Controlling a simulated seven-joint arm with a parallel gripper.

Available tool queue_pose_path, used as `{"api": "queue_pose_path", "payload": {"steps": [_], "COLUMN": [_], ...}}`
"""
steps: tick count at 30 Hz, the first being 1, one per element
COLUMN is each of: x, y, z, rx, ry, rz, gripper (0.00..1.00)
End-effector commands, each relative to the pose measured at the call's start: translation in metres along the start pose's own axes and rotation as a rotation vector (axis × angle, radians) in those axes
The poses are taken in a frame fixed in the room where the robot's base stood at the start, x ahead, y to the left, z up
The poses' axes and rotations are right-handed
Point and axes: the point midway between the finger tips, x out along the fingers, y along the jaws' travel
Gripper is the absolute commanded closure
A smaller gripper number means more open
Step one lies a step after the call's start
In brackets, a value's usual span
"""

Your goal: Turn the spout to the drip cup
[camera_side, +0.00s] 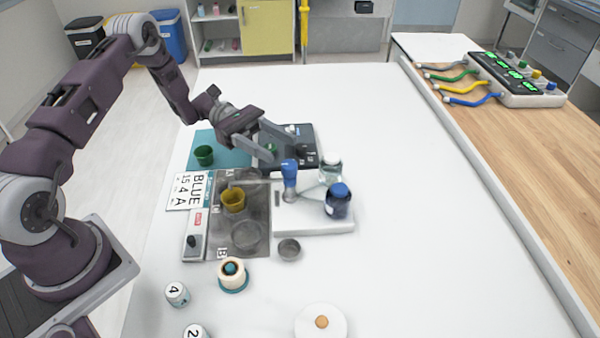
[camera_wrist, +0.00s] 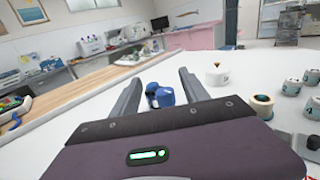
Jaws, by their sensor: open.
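A blue-topped upright fitting (camera_side: 289,172) stands on a white base plate (camera_side: 315,224). A pale bar runs from its foot toward a dark blue bottle (camera_side: 338,203); I cannot tell for sure that this bar is the spout. A small grey metal cup (camera_side: 289,250), perhaps the drip cup, stands just in front of the plate. My gripper (camera_side: 286,157) is open and empty, behind and above the blue top in the side view. In the wrist view a blue object (camera_wrist: 160,95) shows between the two fingers of my gripper (camera_wrist: 160,84); contact cannot be told.
A clear jar (camera_side: 330,170) stands on the plate's far side. A dark metal tray (camera_side: 256,205) with a yellow cup (camera_side: 233,201) lies left of it. A green cup (camera_side: 204,155) sits on a teal mat. The white table's right side is clear.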

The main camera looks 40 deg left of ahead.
Motion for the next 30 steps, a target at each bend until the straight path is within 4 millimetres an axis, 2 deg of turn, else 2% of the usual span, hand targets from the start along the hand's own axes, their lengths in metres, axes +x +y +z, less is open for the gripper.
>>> {"api": "queue_pose_path", "payload": {"steps": [1, 3, 5, 15, 19, 25, 26, 30], "x": [0.001, 0.001, 0.003, 0.061, 0.071, 0.071, 0.071, 0.071], "y": [-0.001, 0.0, 0.0, 0.0, 0.0, 0.0, 0.0, 0.0], "z": [-0.02, -0.035, -0.041, -0.041, -0.042, -0.042, -0.041, -0.041], "rx": [-0.002, 0.0, 0.002, 0.001, 0.001, 0.002, 0.002, 0.002], "ry": [-0.001, 0.0, 0.001, 0.0, 0.002, 0.002, 0.002, 0.002], "rz": [-0.001, -0.002, -0.003, -0.004, -0.002, -0.002, -0.002, -0.002], "gripper": [0.47, 0.47, 0.47, 0.47, 0.47, 0.47, 0.49, 0.76]}}
